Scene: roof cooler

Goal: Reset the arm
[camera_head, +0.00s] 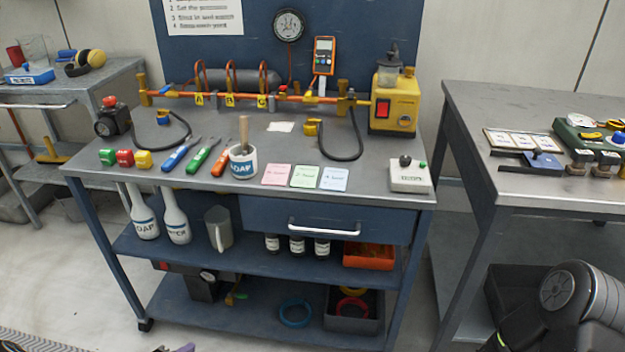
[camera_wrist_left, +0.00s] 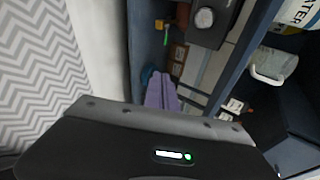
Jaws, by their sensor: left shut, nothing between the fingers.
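My left gripper (camera_head: 182,348) barely shows at the bottom edge of the head view, in front of and below the workbench. In the left wrist view its purple fingers (camera_wrist_left: 160,92) are together, with nothing between them. The fingers point toward the bench's lower shelves and touch nothing that I can see. My right arm (camera_head: 580,300) shows as black links at the bottom right of the head view; its gripper is out of view.
The workbench (camera_head: 370,180) carries a yellow pump (camera_head: 395,103), an orange pipe, coloured tools and a soap cup (camera_head: 243,164). Its lower shelves (camera_head: 270,262) hold bottles, a jug (camera_head: 218,230) and bins. A side table (camera_head: 480,110) stands right. The floor (camera_head: 90,285) at front left is clear.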

